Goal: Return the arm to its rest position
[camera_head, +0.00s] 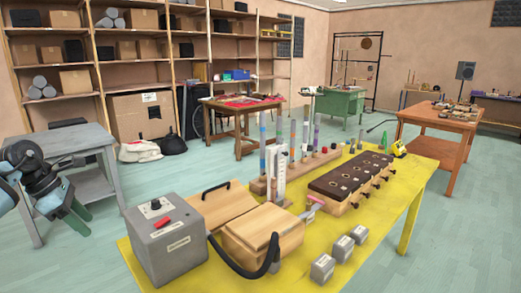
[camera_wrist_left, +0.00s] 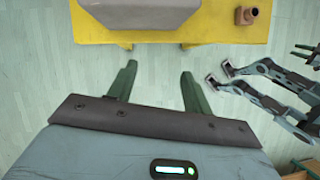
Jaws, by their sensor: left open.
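My left gripper (camera_head: 78,221) hangs at the left edge in the head view, its arm folded in from the left, beside a grey table. The wrist view shows its two dark green fingers (camera_wrist_left: 157,82) spread apart with only pale floor between them. It is open and empty, clear of the yellow table (camera_wrist_left: 110,37).
The yellow table (camera_head: 405,190) bears a grey box (camera_head: 168,250), wooden blocks (camera_head: 262,236), a row of tubes and small grey weights (camera_head: 322,268). A grey table (camera_head: 62,140) stands near the left arm. Floor between them is clear.

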